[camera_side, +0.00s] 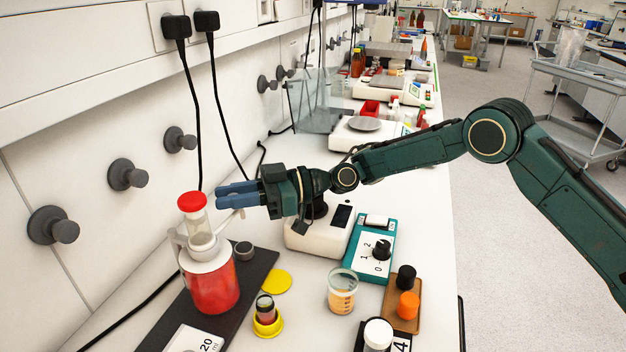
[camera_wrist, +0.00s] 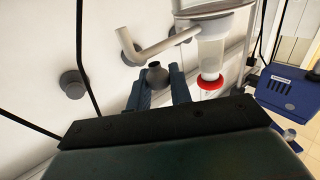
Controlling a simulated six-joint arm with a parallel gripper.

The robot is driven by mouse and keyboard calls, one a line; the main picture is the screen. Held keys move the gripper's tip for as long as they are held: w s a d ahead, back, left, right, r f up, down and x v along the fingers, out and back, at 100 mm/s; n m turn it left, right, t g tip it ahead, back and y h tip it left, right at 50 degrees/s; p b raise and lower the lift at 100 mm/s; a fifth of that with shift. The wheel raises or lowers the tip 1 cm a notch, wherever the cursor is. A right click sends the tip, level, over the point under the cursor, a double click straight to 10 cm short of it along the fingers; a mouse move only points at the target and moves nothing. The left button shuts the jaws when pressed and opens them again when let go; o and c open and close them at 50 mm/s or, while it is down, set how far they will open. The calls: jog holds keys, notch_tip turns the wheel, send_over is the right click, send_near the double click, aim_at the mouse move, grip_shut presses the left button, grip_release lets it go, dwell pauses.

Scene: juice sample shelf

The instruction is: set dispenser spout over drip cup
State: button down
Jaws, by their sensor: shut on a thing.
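The dispenser is a bottle of red liquid (camera_side: 210,288) with a clear upper cylinder and a red cap (camera_side: 191,202). Its red cap (camera_wrist: 211,82) also shows in the wrist view. A pale spout (camera_side: 230,214) reaches right from its neck, and the spout (camera_wrist: 170,44) shows in the wrist view. My gripper (camera_side: 222,193) is at the spout, its blue fingers shut on it with a gap between them; the contact is not clear. A small grey cup (camera_side: 244,250), seemingly the drip cup, stands on the black base (camera_side: 256,275) below the gripper.
A yellow disc (camera_side: 277,281), a vial in a yellow holder (camera_side: 267,322), a juice cup (camera_side: 342,292) and a teal dial box (camera_side: 371,250) stand to the right. Grey wall knobs (camera_side: 127,174) and black cables (camera_side: 215,95) are close behind.

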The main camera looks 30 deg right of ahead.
dwell(0.3)
jog(key=c, duration=1.3)
grip_release()
jog(key=shift+d, duration=0.1)
jog(key=shift+s+d+r, duration=0.1)
jog(key=shift+d+r, duration=0.35)
jog(key=shift+r, duration=0.7)
jog(key=shift+s+d+r, duration=0.1)
jog(key=shift+d+r, duration=0.35)
jog(key=shift+r, duration=0.75)
jog(key=shift+s+d+r, duration=0.1)
jog(key=shift+d+r, duration=0.35)
jog(key=shift+r, duration=0.7)
